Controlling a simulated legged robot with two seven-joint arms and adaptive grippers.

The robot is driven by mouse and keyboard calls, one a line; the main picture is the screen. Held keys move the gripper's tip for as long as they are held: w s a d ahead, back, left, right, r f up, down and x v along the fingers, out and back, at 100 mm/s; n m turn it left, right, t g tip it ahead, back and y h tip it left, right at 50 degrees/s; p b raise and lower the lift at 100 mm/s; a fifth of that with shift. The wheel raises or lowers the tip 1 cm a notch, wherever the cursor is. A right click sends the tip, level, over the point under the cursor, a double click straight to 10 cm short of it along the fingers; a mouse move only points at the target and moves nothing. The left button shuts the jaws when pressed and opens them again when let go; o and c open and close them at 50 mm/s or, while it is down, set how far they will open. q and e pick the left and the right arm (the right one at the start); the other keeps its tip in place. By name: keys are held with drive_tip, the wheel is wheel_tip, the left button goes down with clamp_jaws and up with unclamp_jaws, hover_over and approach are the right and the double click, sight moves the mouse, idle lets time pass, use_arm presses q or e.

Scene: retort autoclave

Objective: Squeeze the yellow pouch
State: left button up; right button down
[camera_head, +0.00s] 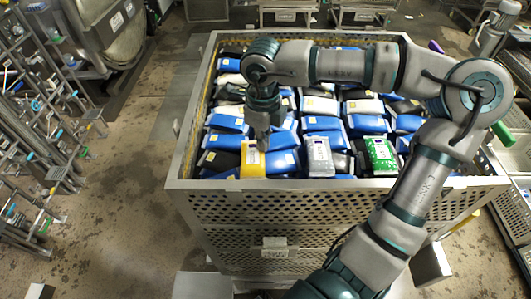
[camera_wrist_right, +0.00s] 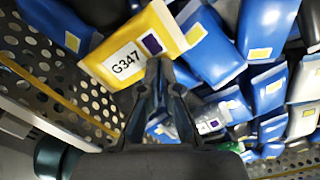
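The yellow pouch (camera_head: 252,163) stands in the front row of the perforated metal basket (camera_head: 330,209), left of the middle. In the right wrist view the yellow pouch (camera_wrist_right: 119,45) shows large, with a white label reading G347 and a dark square. My right gripper (camera_head: 262,143) points down just above the pouch's top edge. In the wrist view the right gripper's fingertips (camera_wrist_right: 159,65) come together and overlap the pouch's edge. I cannot tell whether they touch it or have any of it between them. My left gripper is not in view.
Blue, white and black pouches (camera_head: 323,124) pack the basket around the yellow one. A silver pouch (camera_head: 319,156) and a green one (camera_head: 381,156) stand to its right. The perforated basket wall (camera_wrist_right: 54,62) is close in the wrist view. Racks (camera_head: 40,110) stand at left.

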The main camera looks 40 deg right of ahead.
sight(251, 155)
drive_tip(key=a, duration=0.3)
drive_tip(key=shift+w+a, duration=0.1)
drive_tip(key=shift+a, duration=0.2)
drive_tip(key=shift+s+d+f, duration=0.1)
drive_tip(key=shift+d+f, duration=0.05)
drive_tip(key=shift+d, duration=0.5)
drive_tip(key=shift+s+d+f, duration=0.1)
drive_tip(key=shift+d, duration=0.55)
drive_tip(key=shift+a, duration=0.6)
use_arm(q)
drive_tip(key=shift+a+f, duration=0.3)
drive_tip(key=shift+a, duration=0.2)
use_arm(e)
drive_tip(key=shift+d, duration=0.1)
